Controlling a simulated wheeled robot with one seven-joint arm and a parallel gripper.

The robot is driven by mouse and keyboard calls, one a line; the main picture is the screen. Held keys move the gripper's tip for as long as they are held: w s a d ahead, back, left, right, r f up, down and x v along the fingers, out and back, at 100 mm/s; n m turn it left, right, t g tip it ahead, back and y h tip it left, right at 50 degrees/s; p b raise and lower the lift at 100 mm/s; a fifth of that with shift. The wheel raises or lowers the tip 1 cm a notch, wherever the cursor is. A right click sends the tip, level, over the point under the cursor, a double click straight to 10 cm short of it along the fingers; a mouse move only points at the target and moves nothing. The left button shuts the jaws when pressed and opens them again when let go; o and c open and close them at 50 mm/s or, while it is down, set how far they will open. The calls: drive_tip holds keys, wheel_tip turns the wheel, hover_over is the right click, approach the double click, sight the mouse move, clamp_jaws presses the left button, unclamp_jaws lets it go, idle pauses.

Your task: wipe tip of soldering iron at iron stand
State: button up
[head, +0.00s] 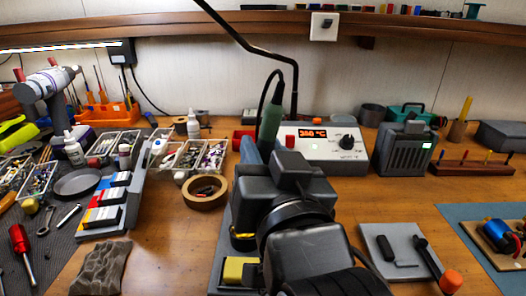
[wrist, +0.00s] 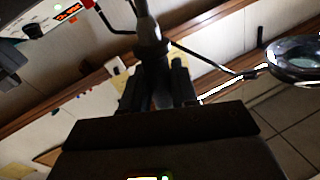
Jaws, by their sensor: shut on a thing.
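The soldering iron (head: 271,121) shows its green handle upright behind my arm in the head view, with a black cable looping from its top. In the wrist view my gripper (wrist: 155,68) is shut on the iron's handle (wrist: 147,28), which rises between the two dark fingers. My arm hides the fingers in the head view. The iron's tip is hidden in both views. The iron stand (head: 222,238) is partly covered by my arm; its yellow sponge (head: 240,270) and a bit of brass-coloured wool (head: 243,242) show at its left.
The soldering station (head: 325,151) stands behind, reading about 350 °C. A tape roll (head: 204,193) and parts trays (head: 205,155) lie left of the stand. A grey plate with tools (head: 400,252) lies at right. A magnifier lamp (wrist: 298,52) shows in the wrist view.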

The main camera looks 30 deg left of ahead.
sight(264, 116)
drive_tip(key=shift+f, duration=0.35)
idle(1.2)
drive_tip(key=shift+r, duration=0.1)
wheel_tip(264, 116, up, 6)
drive_tip(key=p, duration=0.5)
idle(0.3)
idle(0.5)
